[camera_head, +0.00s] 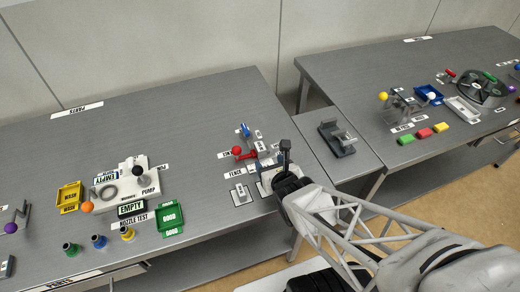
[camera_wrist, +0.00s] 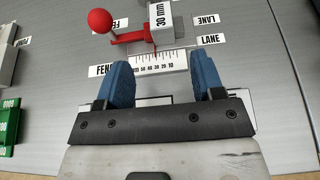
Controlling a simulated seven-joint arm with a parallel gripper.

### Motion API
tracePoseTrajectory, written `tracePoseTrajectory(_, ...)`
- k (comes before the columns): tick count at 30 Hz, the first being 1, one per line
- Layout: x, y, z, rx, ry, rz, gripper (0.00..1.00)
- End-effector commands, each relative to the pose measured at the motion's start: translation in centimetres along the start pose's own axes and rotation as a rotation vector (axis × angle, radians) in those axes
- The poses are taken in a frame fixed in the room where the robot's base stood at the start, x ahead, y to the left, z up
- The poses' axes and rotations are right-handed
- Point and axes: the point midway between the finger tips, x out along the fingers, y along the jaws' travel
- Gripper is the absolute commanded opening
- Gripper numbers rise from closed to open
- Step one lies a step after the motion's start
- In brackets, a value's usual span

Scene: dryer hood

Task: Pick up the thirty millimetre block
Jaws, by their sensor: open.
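In the wrist view, the grey block marked "30 mm" (camera_wrist: 161,16) lies at the top edge, its far end cut off. Its near end is by a white ruler scale (camera_wrist: 158,62), with a red fence arm beside it on the left. My gripper (camera_wrist: 164,70) has two blue fingers spread wide apart, with nothing between their tips but the scale and bench in view. The block is beyond the fingertips, roughly in line with the gap. In the head view my gripper (camera_head: 267,162) is low over the right end of the left bench, and the block is small there.
A red ball knob (camera_wrist: 100,20) on the fence arm stands left of the block. LANE and FENCE labels lie around it. A green GOOD bin (camera_head: 170,218), a yellow bin (camera_head: 69,197) and a white pump station (camera_head: 128,183) are farther left. Open bench (camera_head: 150,120) lies behind them.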

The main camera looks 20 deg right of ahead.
Motion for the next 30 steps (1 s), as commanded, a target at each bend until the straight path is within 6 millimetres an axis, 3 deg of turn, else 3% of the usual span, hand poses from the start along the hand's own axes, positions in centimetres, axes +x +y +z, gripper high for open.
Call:
tracePoseTrajectory(6, 1.4, 0.0, 0.0, -0.001, 0.000, 0.000, 0.62)
tracePoseTrajectory(20, 2.0, -0.1, 0.0, -0.001, 0.001, 0.000, 0.62)
tracePoseTrajectory(30, 5.6, -0.3, 0.2, 0.000, 0.000, 0.000, 0.62)
